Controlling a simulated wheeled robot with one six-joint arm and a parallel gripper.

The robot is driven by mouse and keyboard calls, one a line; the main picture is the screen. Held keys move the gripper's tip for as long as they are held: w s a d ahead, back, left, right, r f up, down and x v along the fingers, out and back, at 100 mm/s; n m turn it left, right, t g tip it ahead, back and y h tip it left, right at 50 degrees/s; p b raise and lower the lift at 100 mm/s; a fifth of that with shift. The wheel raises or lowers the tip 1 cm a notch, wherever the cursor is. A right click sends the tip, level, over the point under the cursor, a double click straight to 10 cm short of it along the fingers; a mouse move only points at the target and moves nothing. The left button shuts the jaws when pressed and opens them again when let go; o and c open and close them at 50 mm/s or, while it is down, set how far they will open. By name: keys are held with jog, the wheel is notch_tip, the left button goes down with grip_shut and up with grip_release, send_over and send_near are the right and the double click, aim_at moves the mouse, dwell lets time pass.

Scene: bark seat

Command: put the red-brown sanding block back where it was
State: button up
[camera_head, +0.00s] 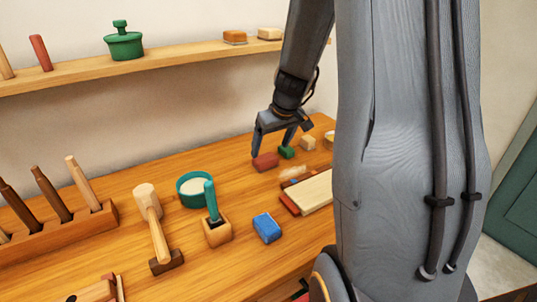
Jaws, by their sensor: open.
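The red-brown sanding block (265,162) lies on the wooden bench, toward the back right of the clear bench top. My gripper (272,149) is over it, pointing down, with its two fingers spread apart. One finger comes down at the block's left end; the other is farther right, near the green block (287,152). I cannot tell whether either finger touches a block.
A pale block (308,142) stands right of the green one. A pale board (308,191), a blue block (267,228), a teal bowl (194,204), a wooden holder (217,233) and a mallet (155,228) stand nearer. A shelf (180,67) runs behind.

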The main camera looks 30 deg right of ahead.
jog(key=shift+v, duration=2.4)
